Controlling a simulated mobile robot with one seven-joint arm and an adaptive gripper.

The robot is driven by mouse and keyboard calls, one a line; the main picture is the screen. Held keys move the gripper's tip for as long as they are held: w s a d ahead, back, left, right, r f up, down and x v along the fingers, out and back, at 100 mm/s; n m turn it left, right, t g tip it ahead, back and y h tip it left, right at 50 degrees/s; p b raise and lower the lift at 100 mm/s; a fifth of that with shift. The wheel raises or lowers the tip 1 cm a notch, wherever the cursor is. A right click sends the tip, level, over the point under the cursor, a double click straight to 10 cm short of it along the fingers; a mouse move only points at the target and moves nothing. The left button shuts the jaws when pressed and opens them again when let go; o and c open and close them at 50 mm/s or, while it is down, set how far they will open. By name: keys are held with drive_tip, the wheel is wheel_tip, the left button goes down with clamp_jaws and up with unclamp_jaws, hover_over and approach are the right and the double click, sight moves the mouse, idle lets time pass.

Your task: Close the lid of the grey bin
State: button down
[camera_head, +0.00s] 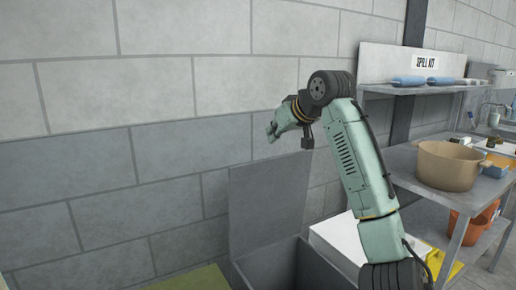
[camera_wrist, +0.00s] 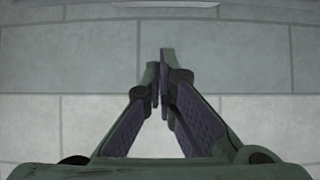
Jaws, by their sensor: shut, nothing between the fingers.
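The grey bin (camera_head: 318,276) stands at the bottom middle of the head view, against the block wall. Its lid (camera_head: 268,203) is open and stands upright at the back of the bin, near the wall. My gripper (camera_head: 272,133) is above the lid's top edge in the head view, apart from it in the picture. In the wrist view my gripper (camera_wrist: 161,60) is shut and empty, with the block wall in front of it. The lid does not clearly show in the wrist view.
To the right, a metal table (camera_head: 425,190) holds a tan pot (camera_head: 448,165), with orange buckets (camera_head: 468,225) below. A white box (camera_head: 345,240) is beside the bin, partly behind my arm. A green surface (camera_head: 195,279) is at bottom left.

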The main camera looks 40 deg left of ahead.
drive_tip(key=w+a+f+p, duration=0.2)
drive_tip(key=a+f+p, duration=0.1)
drive_tip(key=f, duration=0.3)
drive_tip(key=shift+a+f+p, duration=0.3)
drive_tip(key=shift+a+f, duration=0.1)
drive_tip(key=shift+a, duration=0.15)
drive_tip(key=shift+s, duration=0.1)
idle(0.4)
